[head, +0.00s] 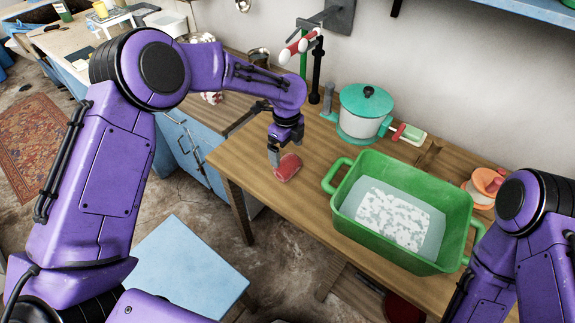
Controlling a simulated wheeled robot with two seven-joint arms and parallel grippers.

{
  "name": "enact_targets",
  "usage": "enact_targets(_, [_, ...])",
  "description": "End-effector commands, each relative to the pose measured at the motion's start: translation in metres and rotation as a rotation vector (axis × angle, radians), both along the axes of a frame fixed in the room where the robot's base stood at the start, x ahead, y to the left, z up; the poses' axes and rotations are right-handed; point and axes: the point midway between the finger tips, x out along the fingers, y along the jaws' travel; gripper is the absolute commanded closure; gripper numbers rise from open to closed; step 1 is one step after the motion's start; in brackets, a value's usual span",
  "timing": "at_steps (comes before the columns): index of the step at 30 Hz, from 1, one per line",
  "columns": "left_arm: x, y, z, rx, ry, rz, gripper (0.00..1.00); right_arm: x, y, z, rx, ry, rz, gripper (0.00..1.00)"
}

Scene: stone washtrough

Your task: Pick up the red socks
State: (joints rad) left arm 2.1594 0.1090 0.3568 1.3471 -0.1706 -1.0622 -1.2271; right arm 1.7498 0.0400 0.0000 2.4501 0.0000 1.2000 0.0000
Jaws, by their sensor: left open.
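The red socks (289,168) appear as a small red rounded bundle on the wooden counter, left of the green tub. My left gripper (274,157) points down right beside the bundle's left end, with its fingers close to it. The jaws are open, and I cannot tell whether a finger touches the red bundle. My right arm comes in at the lower right, but its gripper is outside the picture.
A green tub (347,198) with water and white foam stands right of the socks. A teal-lidded pot (362,112) stands behind. An orange container (483,186) is at the right. A light blue surface (185,268) is below the counter. Bare counter (245,165) lies left of my gripper.

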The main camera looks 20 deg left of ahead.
Motion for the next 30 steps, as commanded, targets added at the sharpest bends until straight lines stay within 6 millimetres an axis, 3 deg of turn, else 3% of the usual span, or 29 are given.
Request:
enact_targets(13, [-0.001,0.0,-0.066,0.0,0.001,0.002,0.0,0.0,0.0,0.029,0.0,0.0,0.0,0.57])
enact_targets(21, [0.0,0.0,-0.074,0.0,-0.003,0.004,0.0,0.0,0.0,0.028,0.0,0.0,0.0,0.57])
enact_targets(25, [0.0,0.0,-0.074,-0.001,-0.003,0.004,0.36,0.0,0.0,0.028,0.0,0.0,0.0,0.57])
enact_targets(30, [0.0,0.0,-0.074,-0.001,-0.003,0.004,0.36,0.0,0.0,0.028,0.0,0.0,0.0,0.57])
